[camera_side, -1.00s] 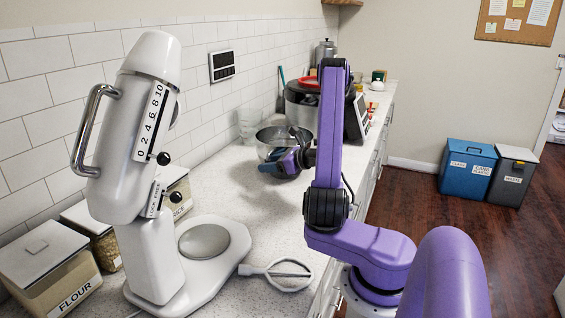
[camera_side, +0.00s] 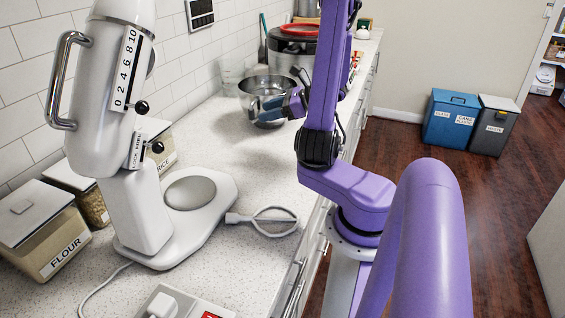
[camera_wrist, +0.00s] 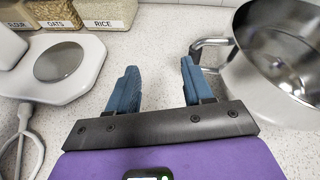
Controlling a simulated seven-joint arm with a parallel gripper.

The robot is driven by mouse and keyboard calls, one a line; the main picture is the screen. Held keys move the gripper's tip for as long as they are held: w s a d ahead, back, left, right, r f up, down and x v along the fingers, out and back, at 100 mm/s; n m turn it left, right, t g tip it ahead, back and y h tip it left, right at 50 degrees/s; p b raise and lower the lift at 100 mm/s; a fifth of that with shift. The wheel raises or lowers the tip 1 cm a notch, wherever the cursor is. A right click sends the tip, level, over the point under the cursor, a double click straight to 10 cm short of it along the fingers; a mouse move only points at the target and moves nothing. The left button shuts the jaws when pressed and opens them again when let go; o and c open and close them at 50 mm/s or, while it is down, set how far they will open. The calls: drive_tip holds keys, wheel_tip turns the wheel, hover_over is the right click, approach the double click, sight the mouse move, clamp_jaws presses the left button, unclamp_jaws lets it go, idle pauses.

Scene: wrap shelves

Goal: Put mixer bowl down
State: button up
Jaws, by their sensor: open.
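The mixer bowl (camera_side: 254,90) is a shiny metal bowl with a handle, upright on the counter, as far as I can tell. Its base is partly hidden behind my gripper in the side view. In the wrist view the bowl (camera_wrist: 262,85) is at the right, with its handle (camera_wrist: 208,42) reaching left. My gripper (camera_wrist: 157,72) is open, its blue fingers spread with only bare counter between them. The right finger is close to the handle; I cannot tell if they touch. In the side view my gripper (camera_side: 275,106) is at the bowl's near right side.
The white stand mixer (camera_side: 112,90) stands at left, its head raised over an empty base plate (camera_side: 190,192). A grey beater (camera_side: 270,221) lies nearby. A cooker (camera_side: 290,52) stands behind the bowl. Flour (camera_side: 40,235), oats and rice containers line the wall. Counter between mixer and bowl is clear.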

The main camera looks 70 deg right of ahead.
drive_tip(key=w+a+n+g+y, duration=0.1)
drive_tip(key=a+n+g+y, duration=0.85)
drive_tip(key=a+n, duration=1.15)
drive_tip(key=s+a+n+g+h, duration=0.2)
drive_tip(key=s+a+n+h, duration=0.3)
drive_tip(key=s+n, duration=0.3)
drive_tip(key=s+a+r+n+g+h, duration=0.1)
drive_tip(key=s+a+n+h, duration=0.5)
drive_tip(key=n, duration=0.9)
drive_tip(key=s, duration=0.2)
drive_tip(key=shift+s+a+n+g, duration=0.3)
drive_tip(key=shift+g, duration=0.05)
drive_tip(key=o, duration=0.7)
drive_tip(key=shift+s+a+r+n, duration=0.1)
drive_tip(key=shift+s+r+n, duration=0.1)
drive_tip(key=shift+n, duration=0.1)
drive_tip(key=shift+w, duration=0.1)
